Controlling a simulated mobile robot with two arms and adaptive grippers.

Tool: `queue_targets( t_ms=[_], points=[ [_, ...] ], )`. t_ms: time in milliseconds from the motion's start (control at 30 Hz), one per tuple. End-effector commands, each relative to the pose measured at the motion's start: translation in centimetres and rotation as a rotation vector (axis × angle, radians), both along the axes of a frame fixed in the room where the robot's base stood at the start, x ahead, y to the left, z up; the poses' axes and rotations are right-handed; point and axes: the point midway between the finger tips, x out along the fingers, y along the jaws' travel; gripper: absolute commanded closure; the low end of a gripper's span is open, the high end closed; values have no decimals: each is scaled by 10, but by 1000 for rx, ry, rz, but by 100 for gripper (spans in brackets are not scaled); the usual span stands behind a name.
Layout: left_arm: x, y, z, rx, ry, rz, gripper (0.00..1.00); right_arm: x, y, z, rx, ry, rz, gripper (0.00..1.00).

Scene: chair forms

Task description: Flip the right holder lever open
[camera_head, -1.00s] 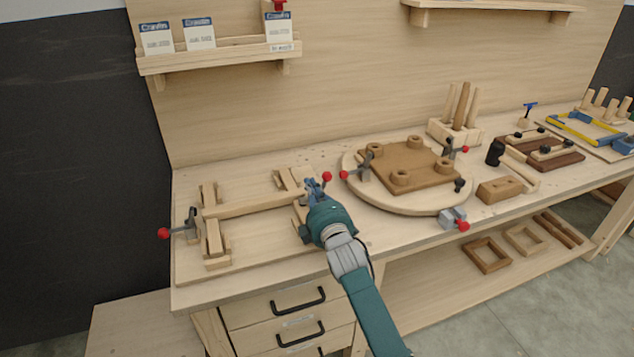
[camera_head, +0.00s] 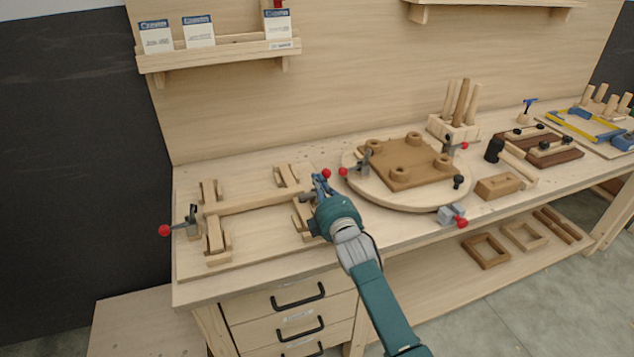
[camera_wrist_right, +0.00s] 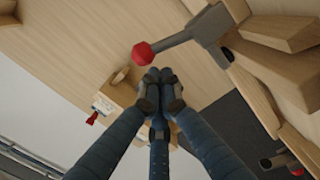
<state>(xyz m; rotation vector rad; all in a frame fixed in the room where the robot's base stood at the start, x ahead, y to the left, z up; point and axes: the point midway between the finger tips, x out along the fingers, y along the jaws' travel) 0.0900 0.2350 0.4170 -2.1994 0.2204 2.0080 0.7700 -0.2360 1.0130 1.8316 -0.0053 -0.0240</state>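The right holder lever shows as a red knob (camera_head: 326,173) beside my right gripper in the head view. In the right wrist view, the lever (camera_wrist_right: 180,42) is a dark grey bar with a red end, running from a grey clamp body (camera_wrist_right: 211,24). My right gripper (camera_head: 320,184) is over the right end of the wooden jig and partly hides the clamp. In the wrist view its dark fingers (camera_wrist_right: 160,82) are drawn together with nothing between them. They are apart from the lever in the picture, just below the red knob. My left gripper is out of view.
The left holder (camera_head: 192,222) with its red knob is at the jig board's left end. A round board (camera_head: 420,203) with clamps and a brown panel (camera_head: 405,160) stands close on the right. A black-headed mallet (camera_head: 495,150) lies farther right. Drawers (camera_head: 262,310) are below the bench.

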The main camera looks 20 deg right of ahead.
Motion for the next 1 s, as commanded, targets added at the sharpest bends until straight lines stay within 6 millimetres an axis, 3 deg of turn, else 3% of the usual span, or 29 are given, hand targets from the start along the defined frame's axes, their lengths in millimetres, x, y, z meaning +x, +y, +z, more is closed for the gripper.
queue_targets(
  t_ms=[567, 1000],
  points=[
    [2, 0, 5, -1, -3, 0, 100, 0, -11, 1, 128, 5, -1, 100],
    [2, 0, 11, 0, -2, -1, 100, 1, -36, -4, 486, 17, -1, 100]
  ],
)
